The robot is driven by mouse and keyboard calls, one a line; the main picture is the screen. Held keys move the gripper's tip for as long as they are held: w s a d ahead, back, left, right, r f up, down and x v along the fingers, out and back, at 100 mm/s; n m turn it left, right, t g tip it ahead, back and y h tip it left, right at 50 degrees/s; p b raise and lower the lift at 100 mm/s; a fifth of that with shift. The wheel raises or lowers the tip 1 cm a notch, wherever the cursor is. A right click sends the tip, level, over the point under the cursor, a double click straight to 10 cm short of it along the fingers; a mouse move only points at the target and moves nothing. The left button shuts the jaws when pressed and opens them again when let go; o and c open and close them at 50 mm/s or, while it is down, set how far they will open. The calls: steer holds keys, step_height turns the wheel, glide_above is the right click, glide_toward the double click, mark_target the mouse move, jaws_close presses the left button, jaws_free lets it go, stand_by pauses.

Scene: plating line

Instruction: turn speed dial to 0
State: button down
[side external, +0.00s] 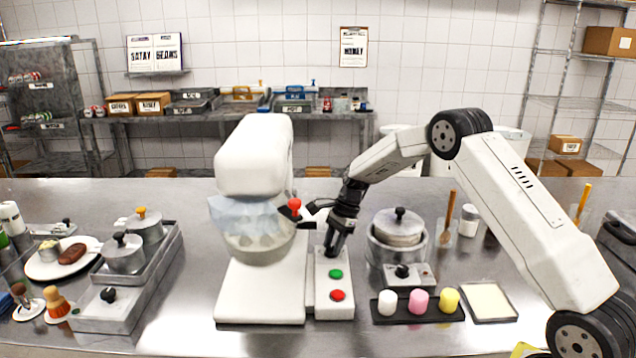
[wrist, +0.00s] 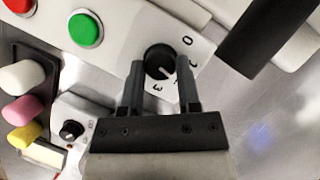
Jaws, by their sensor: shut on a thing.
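The speed dial (wrist: 160,60) is a round black knob on the white control panel (wrist: 120,55) of the stand mixer. My gripper (wrist: 161,72) is shut on the dial, one finger on each side. A 0 shows at the upper right of the dial and a 3 below it; the right finger partly covers the marks between. The dial's white pointer line faces down-right, away from the 0. In the side view the white mixer (side external: 258,165) stands left of my gripper (side external: 333,252), which hides the dial at the top of the panel (side external: 322,302).
A green button (side external: 335,273) and a red button (side external: 338,295) sit on the panel below the dial. A lidded pot (side external: 384,256), a small knob box (side external: 424,276) and a black tray (side external: 386,317) with white, pink and yellow pieces stand close on the right.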

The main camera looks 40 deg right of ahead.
steer(key=shift+n+g, duration=0.6)
steer(key=shift+n, duration=0.8)
steer(key=shift+c, duration=1.6)
jaws_free()
steer(key=shift+r, duration=0.15)
steer(key=v, duration=0.7)
steer(key=shift+r, duration=0.35)
steer(key=shift+d, duration=0.15)
